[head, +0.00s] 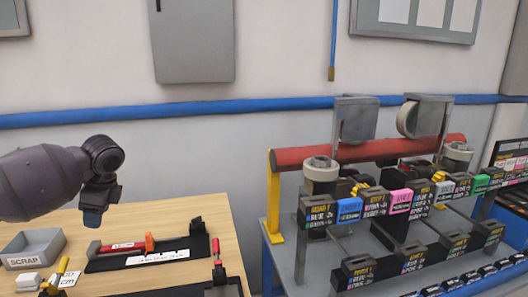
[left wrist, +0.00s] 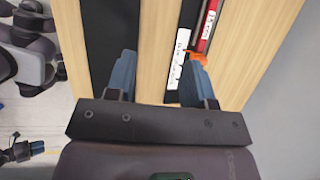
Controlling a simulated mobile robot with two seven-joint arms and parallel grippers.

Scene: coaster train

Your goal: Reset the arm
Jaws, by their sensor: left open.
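My left arm comes in from the left in the head view, and its left gripper (head: 93,217) hangs above the wooden table, pointing down. In the left wrist view the two blue fingers of the left gripper (left wrist: 160,82) stand apart with nothing between them. Below them are the wooden tabletop (left wrist: 150,35) and a black tool tray with a red-handled tool (left wrist: 208,25) that has an orange part. In the head view this red tool (head: 122,246) lies in a black tray (head: 185,247). My right gripper cannot be made out in the head view.
A grey SCRAP bin (head: 35,249) stands at the table's left, with small white blocks (head: 30,282) and a yellow-handled tool (head: 62,265) in front. A grey bench (head: 300,255) to the right carries a red beam (head: 375,151) and labelled black boxes. A blue pipe (head: 200,108) crosses the wall.

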